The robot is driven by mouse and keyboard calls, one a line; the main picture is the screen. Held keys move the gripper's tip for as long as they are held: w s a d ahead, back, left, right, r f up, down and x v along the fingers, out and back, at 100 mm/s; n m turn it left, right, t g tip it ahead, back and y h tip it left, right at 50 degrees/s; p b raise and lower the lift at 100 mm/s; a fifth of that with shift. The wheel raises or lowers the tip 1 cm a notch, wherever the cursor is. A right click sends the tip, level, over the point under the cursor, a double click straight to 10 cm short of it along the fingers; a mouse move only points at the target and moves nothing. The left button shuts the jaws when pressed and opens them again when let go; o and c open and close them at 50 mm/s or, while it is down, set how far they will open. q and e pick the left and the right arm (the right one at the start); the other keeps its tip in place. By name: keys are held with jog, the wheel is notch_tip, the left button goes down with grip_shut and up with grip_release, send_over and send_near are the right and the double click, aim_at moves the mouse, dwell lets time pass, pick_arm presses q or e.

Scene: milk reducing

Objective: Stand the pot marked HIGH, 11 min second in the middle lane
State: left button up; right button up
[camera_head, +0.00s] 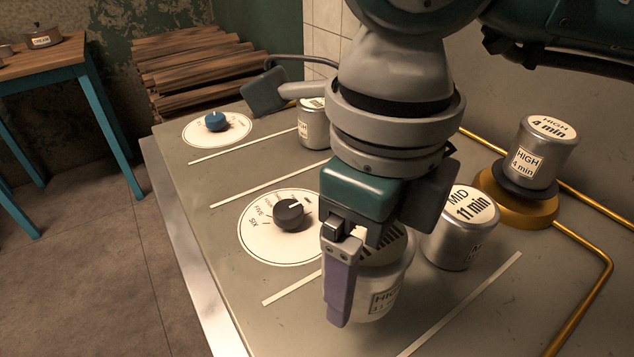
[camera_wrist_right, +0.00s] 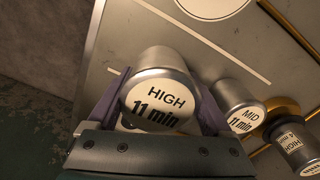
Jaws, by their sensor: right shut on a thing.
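The silver pot marked HIGH, 11 min (camera_head: 384,300) is held in my right gripper (camera_head: 366,284). In the wrist view its labelled lid (camera_wrist_right: 160,105) faces the camera, with the purple fingers of the gripper (camera_wrist_right: 162,98) on both sides. The pot looks upright between two pale strips; whether it touches the counter I cannot tell. A pot marked MID, 11 min (camera_head: 462,228) stands just behind it in the same strip-bounded lane; it also shows in the wrist view (camera_wrist_right: 238,108). My left gripper is out of view.
A HIGH, 4 min pot (camera_head: 541,150) stands on a brass burner (camera_head: 520,207) at the right. Another pot (camera_head: 313,126) stands farther back, partly hidden. A black knob (camera_head: 289,214) and a blue knob (camera_head: 215,121) sit on white dials. Brass pipes (camera_head: 590,247) run along the right.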

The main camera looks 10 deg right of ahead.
aim_at(359, 293)
jog(key=shift+f, duration=2.3)
jog(key=shift+b, duration=0.3)
jog(key=shift+f, duration=0.25)
jog(key=o, duration=1.4)
jog(key=shift+r, duration=0.1)
jog(key=shift+r, duration=0.15)
